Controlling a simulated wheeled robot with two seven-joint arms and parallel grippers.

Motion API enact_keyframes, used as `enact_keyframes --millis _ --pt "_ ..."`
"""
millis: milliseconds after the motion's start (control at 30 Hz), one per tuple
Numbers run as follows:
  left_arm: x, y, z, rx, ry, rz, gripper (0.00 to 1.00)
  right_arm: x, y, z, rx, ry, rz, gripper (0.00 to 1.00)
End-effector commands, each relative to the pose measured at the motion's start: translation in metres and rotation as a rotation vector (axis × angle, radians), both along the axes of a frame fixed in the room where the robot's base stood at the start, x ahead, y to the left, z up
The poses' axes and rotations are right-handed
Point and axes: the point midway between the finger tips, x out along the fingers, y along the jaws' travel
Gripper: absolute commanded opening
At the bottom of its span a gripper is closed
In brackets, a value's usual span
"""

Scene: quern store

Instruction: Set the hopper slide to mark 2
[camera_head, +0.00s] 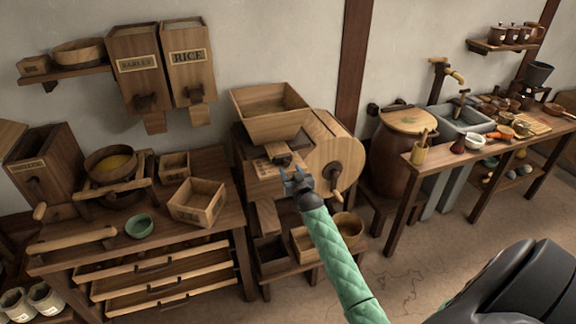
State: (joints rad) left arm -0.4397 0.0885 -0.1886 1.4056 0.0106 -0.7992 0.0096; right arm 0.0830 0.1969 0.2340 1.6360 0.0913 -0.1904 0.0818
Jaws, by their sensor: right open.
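The wooden hopper (270,124) sits on top of a wooden mill with a round drum (335,155) and a crank on its right side. Below the hopper, on the mill's front, is a small dark slide knob (279,156) beside a pale plate with marks (262,168). The marks are too small to read, so I cannot tell where the slide stands. My right gripper (293,174), on a green quilted arm, is open just below and right of the knob. I cannot tell whether it touches anything. My left gripper is out of view.
A bench with drawers, a wooden box (198,202) and a green bowl (139,226) stands at the left. Barley (138,66) and rice (188,57) bins hang above. Small bins (304,241) sit below the mill. A lidded barrel (396,155) and counter stand right.

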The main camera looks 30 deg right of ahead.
Motion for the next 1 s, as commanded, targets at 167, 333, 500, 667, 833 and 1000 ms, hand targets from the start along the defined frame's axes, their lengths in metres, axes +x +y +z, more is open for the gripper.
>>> enact_keyframes --millis 167,333,500,667,833,1000 --pt "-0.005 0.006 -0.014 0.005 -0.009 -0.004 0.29 0.021 -0.005 0.002 0.0 0.001 0.0 0.5" --pt "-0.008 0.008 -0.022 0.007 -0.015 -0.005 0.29 0.03 -0.008 0.0 0.0 0.001 0.0 0.5" --pt "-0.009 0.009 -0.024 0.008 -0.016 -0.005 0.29 0.032 -0.008 0.0 0.0 0.001 0.0 0.5" --pt "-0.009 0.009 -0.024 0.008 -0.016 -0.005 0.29 0.032 -0.008 0.0 0.0 0.001 0.0 0.46" --pt "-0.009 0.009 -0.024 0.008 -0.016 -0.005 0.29 0.032 -0.008 0.0 0.0 0.001 0.0 0.13" --pt "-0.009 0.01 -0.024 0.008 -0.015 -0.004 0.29 0.031 -0.008 0.0 0.0 0.001 0.0 0.0"
